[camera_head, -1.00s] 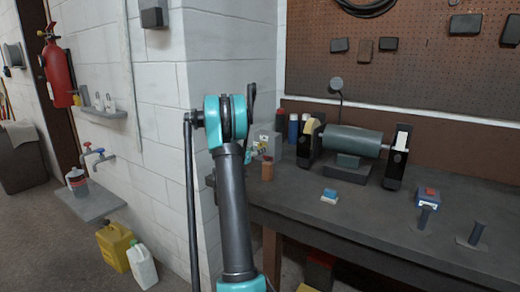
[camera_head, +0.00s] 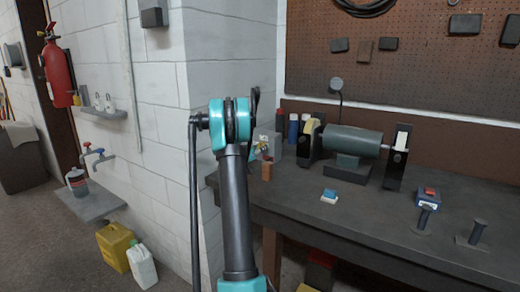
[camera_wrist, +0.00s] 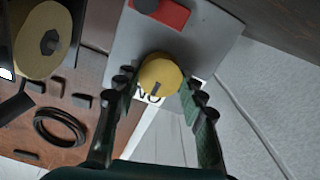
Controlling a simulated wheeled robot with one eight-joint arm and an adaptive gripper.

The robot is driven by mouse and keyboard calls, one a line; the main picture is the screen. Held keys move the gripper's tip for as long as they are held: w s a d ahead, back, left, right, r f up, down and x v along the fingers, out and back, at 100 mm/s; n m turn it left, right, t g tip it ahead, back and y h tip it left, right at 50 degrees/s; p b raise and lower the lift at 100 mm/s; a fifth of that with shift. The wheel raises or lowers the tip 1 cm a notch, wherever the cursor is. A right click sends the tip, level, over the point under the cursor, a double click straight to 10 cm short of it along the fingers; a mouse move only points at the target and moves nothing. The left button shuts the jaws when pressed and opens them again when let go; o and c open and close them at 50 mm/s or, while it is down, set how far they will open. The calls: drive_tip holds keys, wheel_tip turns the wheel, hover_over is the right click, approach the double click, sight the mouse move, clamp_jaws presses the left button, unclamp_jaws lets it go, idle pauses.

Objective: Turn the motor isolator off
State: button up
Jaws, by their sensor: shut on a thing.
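The isolator is a grey box with a round yellow knob (camera_wrist: 160,74) that bears a dark pointer mark. In the wrist view the box face (camera_wrist: 208,38) fills the upper middle, with a red plate (camera_wrist: 172,12) above the knob. A white label with black letters shows partly below the knob. My gripper (camera_wrist: 158,88) has its dark fingers on either side of the knob, shut on it. In the head view the grey box (camera_head: 288,150) stands at the bench's left end, partly hidden by my arm; the gripper's hold is too small to see there.
A grinder (camera_head: 352,141) stands on the dark bench (camera_head: 300,222), right of the isolator. A brown cylinder (camera_head: 267,170) stands near the bench's left edge. A blue and white block (camera_head: 329,196) lies in front. The white wall (camera_head: 230,70) is close behind my arm.

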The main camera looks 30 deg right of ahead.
drive_tip(key=shift+n, duration=0.5)
drive_tip(key=shift+c, duration=0.2)
drive_tip(key=n, duration=1.2)
drive_tip(key=shift+w+a+f+n, duration=0.1)
drive_tip(key=shift+n, duration=2.3)
drive_tip(key=o, duration=1.2)
drive_tip(key=shift+c, duration=0.2)
